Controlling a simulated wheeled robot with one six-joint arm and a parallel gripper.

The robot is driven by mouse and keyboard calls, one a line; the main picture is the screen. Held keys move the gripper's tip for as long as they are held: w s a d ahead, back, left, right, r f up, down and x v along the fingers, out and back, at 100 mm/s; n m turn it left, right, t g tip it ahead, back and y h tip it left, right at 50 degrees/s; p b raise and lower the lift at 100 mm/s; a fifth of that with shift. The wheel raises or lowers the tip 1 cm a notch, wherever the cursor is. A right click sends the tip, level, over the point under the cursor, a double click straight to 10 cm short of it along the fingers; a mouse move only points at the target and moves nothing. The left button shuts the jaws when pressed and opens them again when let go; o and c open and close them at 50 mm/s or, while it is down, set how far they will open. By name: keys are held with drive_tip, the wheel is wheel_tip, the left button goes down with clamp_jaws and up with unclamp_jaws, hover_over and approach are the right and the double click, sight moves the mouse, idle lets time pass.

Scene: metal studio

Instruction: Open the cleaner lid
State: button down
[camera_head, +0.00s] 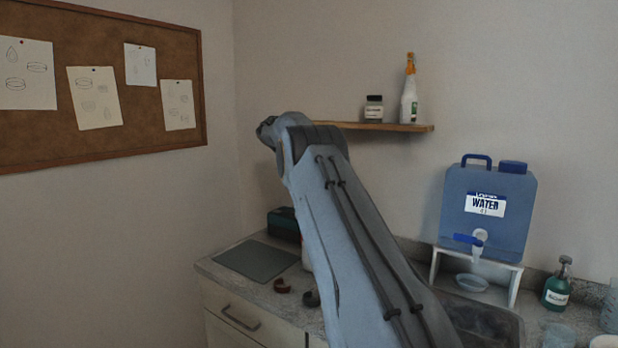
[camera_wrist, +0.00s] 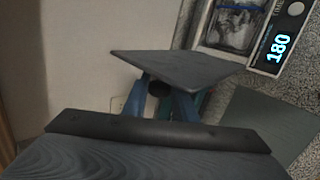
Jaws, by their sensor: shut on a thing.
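The cleaner (camera_head: 283,223) is a dark green box at the back of the counter, partly hidden by my arm. In the wrist view its open metal tank (camera_wrist: 233,28) shows at the top right, beside a lit display reading 180. A flat dark plate, the lid (camera_wrist: 178,64), is tilted and apart from the tank. My gripper (camera_wrist: 165,92) has two blue fingers shut around a black knob (camera_wrist: 157,88) under the plate's near edge. In the head view my arm hides the gripper and lid.
A grey-green mat (camera_head: 255,260) lies on the counter (camera_head: 245,286); it also shows in the wrist view (camera_wrist: 268,115). Two small curved pieces (camera_head: 282,286) lie near it. A water container (camera_head: 488,226) on a white stand is at right. A wall shelf (camera_head: 390,127) holds two bottles.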

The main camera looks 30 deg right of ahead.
drive_tip(key=shift+d+f, duration=0.1)
drive_tip(key=shift+d, duration=0.1)
drive_tip(key=c, duration=1.7)
unclamp_jaws()
drive_tip(key=shift+o, duration=1.3)
drive_tip(key=shift+d+f, duration=0.1)
drive_tip(key=shift+d, duration=0.05)
drive_tip(key=shift+w+a, duration=0.1)
drive_tip(key=shift+a, duration=0.25)
drive_tip(key=b+v, duration=0.2)
drive_tip(key=v, duration=0.6)
drive_tip(key=shift+b, duration=0.3)
drive_tip(key=shift+f, duration=0.1)
